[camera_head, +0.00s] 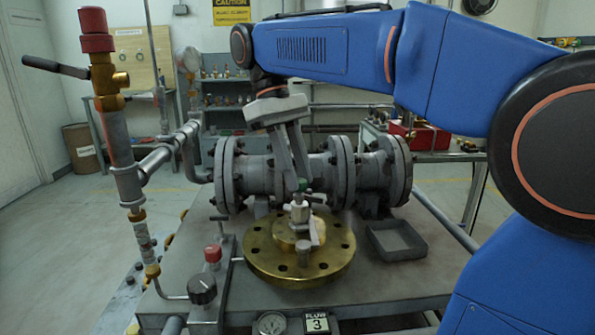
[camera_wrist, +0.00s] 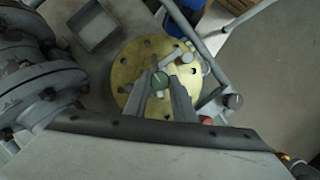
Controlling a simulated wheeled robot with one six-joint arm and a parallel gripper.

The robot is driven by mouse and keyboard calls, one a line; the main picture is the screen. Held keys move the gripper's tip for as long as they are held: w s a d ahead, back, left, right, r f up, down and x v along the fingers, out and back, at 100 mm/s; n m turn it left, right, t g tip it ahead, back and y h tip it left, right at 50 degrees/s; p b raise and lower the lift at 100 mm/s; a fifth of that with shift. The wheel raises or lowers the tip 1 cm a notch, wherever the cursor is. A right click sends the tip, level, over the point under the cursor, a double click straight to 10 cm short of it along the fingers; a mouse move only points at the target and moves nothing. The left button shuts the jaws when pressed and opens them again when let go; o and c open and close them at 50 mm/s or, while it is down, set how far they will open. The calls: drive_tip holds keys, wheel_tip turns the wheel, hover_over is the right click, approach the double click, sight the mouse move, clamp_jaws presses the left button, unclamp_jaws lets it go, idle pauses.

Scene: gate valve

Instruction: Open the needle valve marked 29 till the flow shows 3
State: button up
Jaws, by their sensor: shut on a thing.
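My gripper (camera_head: 302,184) reaches down over the brass flange and is shut on a small green-topped valve knob (camera_head: 303,186). In the wrist view, my fingers (camera_wrist: 160,82) hold the round green top (camera_wrist: 160,79) between their tips. The silver valve body (camera_head: 299,212) stands upright on the brass flange (camera_head: 265,263). No number 29 can be read on it. The flow display (camera_head: 317,323) at the bench's front edge reads 3.
A black knob (camera_head: 202,290) and a red knob (camera_head: 212,254) stand left of the flange. A round gauge (camera_head: 271,324) sits beside the display. Grey flanged pipe (camera_head: 258,175) runs behind. An empty grey tray (camera_head: 395,241) lies to the right.

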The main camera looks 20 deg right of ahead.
drive_tip(key=shift+a+n+t+h, duration=0.1)
drive_tip(key=shift+n+t+h, duration=0.35)
drive_tip(key=shift+n, duration=1.25)
drive_tip(key=o, duration=1.1)
drive_tip(key=shift+h, duration=0.25)
drive_tip(key=shift+c, duration=0.2)
